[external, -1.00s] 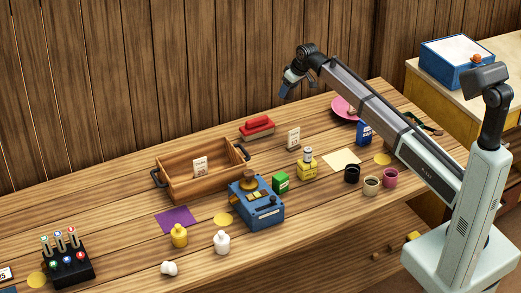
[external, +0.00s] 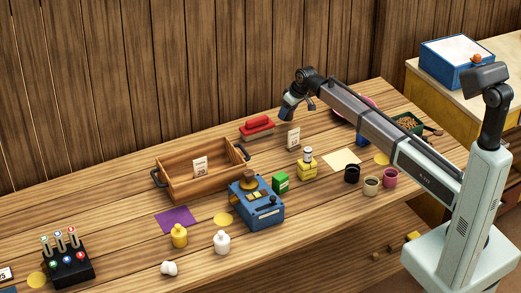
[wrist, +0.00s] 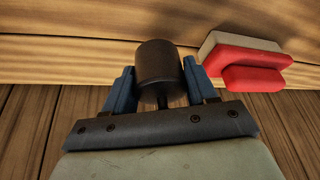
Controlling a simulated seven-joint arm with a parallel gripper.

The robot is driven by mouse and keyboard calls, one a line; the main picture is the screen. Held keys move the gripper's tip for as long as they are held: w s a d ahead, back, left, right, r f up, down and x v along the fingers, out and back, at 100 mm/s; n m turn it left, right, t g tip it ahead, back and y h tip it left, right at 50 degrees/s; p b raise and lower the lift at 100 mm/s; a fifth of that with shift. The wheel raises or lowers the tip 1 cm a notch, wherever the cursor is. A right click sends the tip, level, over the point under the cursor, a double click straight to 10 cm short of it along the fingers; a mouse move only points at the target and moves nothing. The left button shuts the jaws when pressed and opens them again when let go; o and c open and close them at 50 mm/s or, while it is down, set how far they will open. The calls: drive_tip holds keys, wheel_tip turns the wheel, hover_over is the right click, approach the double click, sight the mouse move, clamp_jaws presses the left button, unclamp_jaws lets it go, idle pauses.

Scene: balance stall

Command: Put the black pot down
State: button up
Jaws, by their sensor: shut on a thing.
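My gripper (external: 287,112) hangs above the back of the table, close to the red-and-grey block (external: 257,127). In the wrist view its two blue fingers (wrist: 158,88) are shut on a dark, round-sided pot (wrist: 157,62), which appears black-brown. The pot is between the fingers and apart from the red block (wrist: 245,62), which is to its right in that view.
A wooden tray (external: 178,196) is to the left. A black cup (external: 352,173), a cream cup (external: 371,186) and a purple cup (external: 390,178) stand to the right. Bare table lies between the card and the plate.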

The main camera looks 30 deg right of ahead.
sight(288, 117)
drive_tip(key=shift+f, duration=1.45)
drive_tip(key=shift+f, duration=0.1)
drive_tip(key=o, duration=1.3)
drive_tip(key=v, duration=1.2)
drive_tip(key=shift+d, duration=0.1)
